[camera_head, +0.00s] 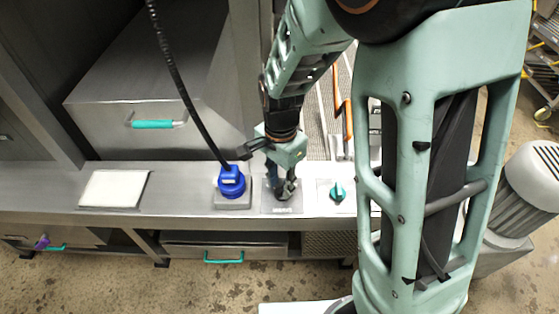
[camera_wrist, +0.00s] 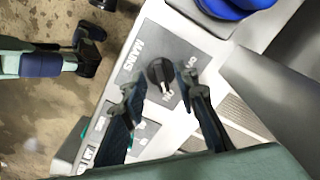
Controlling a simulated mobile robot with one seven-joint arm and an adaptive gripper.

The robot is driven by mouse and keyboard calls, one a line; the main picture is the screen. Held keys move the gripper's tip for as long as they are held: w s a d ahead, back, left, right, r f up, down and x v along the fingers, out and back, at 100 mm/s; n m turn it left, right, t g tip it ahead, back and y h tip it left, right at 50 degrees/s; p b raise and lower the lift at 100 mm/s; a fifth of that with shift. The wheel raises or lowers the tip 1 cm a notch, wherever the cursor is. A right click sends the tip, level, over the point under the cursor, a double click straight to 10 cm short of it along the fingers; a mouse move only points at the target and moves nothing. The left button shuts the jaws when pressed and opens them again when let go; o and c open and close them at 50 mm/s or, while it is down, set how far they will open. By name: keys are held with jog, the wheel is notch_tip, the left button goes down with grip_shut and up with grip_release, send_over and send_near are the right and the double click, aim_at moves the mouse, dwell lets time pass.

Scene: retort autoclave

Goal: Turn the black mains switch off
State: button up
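The black mains switch (camera_wrist: 160,72) is a round rotary knob on a grey plate (camera_wrist: 180,47) lettered MAINS. A pale mark on the knob points toward the small lettering at the plate's lower edge in the wrist view. My gripper (camera_wrist: 158,84) is open, with one finger on each side of the knob; I cannot tell whether either finger touches it. In the head view my gripper (camera_head: 284,188) points down over the MAINS plate (camera_head: 282,210) and hides most of the knob.
A blue plug (camera_head: 231,182) with a black cable stands left of the plate. A teal rotary knob (camera_head: 338,192) is just to its right. A white pad (camera_head: 114,189) lies farther left on the steel ledge (camera_head: 180,190).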

jog(key=shift+f, duration=0.85)
jog(key=shift+c, duration=0.6)
grip_shut()
